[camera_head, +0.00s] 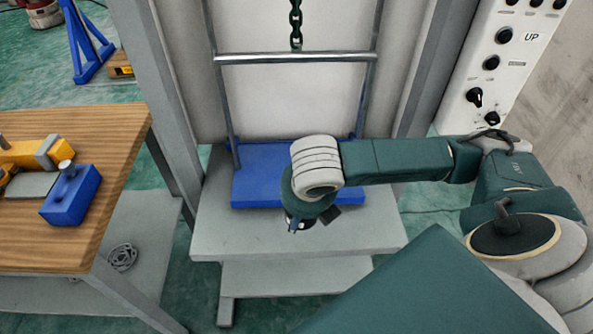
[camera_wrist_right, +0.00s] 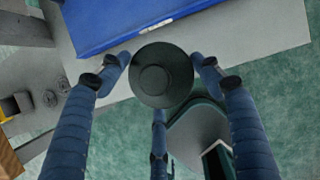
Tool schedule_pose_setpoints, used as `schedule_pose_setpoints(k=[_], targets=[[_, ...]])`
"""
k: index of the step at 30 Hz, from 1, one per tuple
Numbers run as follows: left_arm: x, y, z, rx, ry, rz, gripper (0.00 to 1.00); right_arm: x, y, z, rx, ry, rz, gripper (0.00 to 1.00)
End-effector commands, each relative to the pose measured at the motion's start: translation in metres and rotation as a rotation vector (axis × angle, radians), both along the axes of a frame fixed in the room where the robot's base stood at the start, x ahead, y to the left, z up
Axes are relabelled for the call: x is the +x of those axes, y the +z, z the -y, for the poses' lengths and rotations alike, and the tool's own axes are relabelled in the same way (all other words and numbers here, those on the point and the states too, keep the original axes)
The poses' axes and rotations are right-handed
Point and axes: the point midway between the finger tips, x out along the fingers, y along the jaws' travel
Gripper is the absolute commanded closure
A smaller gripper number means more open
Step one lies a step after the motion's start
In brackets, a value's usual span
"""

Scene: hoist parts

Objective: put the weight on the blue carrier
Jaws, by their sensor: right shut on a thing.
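The weight (camera_wrist_right: 162,76) is a dark round piece with a raised round centre. In the right wrist view it sits between the fingertips of my right gripper (camera_wrist_right: 161,68), which is shut on it. The blue carrier (camera_head: 260,165) is a flat tray with metal side bars. Its blue surface also shows at the top of the right wrist view (camera_wrist_right: 130,18), just beyond the weight. In the head view my right gripper (camera_head: 299,222) is at the carrier's front edge and hides part of it. The weight is mostly hidden there. My left gripper is not in view.
A grey stepped platform (camera_head: 240,235) lies under the carrier. A chain (camera_head: 295,25) hangs above the crossbar (camera_head: 290,58). A wooden table (camera_head: 60,235) at left holds a blue block (camera_head: 72,200) and a yellow part (camera_head: 25,154). A control panel (camera_head: 500,65) stands at right.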

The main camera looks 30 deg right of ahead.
Motion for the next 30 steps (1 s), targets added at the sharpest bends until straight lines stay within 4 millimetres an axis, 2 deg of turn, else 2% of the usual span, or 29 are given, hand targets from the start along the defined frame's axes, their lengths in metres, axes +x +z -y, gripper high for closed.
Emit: schedule_pose_setpoints(k=[9, 18, 23, 30], targets=[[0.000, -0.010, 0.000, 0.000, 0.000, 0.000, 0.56, 0.012, 0.010, 0.009, -0.003, 0.348, 0.013, 0.93], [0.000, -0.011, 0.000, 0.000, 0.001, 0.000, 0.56, 0.019, 0.013, 0.012, -0.002, 0.463, 0.011, 0.93], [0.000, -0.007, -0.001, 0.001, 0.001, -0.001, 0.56, 0.041, 0.015, 0.026, -0.004, 0.463, 0.013, 0.93], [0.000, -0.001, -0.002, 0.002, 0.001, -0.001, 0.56, 0.083, 0.016, 0.051, -0.001, 0.461, 0.015, 0.93]])
